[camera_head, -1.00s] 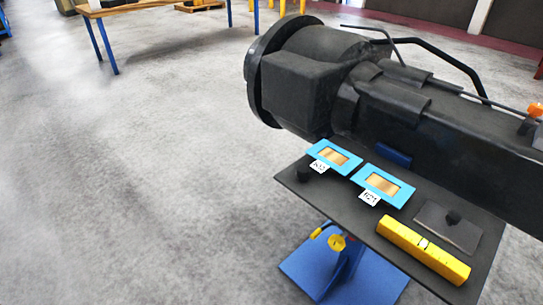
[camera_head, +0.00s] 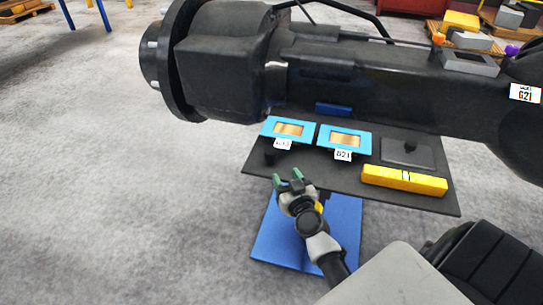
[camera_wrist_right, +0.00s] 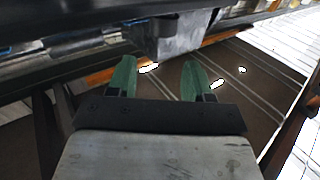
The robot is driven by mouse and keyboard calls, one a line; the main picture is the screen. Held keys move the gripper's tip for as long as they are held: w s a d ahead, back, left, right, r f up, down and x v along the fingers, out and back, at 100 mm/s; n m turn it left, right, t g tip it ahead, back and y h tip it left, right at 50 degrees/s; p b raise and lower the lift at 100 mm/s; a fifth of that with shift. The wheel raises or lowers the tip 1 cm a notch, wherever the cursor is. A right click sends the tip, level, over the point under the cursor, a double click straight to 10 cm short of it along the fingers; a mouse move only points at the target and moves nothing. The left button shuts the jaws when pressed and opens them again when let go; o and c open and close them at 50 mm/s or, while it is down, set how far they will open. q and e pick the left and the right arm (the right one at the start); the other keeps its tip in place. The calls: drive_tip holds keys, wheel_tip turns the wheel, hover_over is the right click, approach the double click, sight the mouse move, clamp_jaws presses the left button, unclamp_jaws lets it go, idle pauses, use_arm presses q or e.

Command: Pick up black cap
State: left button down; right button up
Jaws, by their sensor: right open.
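A small black cap (camera_head: 270,157) stands at the left end of the dark shelf (camera_head: 345,187), by the left blue-framed window. A second small black knob (camera_head: 410,147) sits on a dark grey plate (camera_head: 397,154) toward the shelf's right; I cannot tell which one the task means. My right gripper (camera_head: 287,178), with green fingers, is open and empty, just in front of and below the shelf's left front edge. The open fingers also show in the right wrist view (camera_wrist_right: 158,77), with nothing between them. The cap is not recognisable there. My left gripper is out of view.
Two blue frames, left (camera_head: 288,130) and right (camera_head: 344,140), with labels lie on the shelf. A yellow block (camera_head: 404,180) lies at its right front. A large black casting (camera_head: 400,88) stands close behind. A blue base plate (camera_head: 345,230) is on the floor below.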

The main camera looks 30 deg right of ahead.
sight(273, 156)
drive_tip(key=x, duration=1)
drive_tip(key=shift+w+a, duration=0.25)
drive_tip(key=shift+r, duration=0.1)
drive_tip(key=c, duration=0.5)
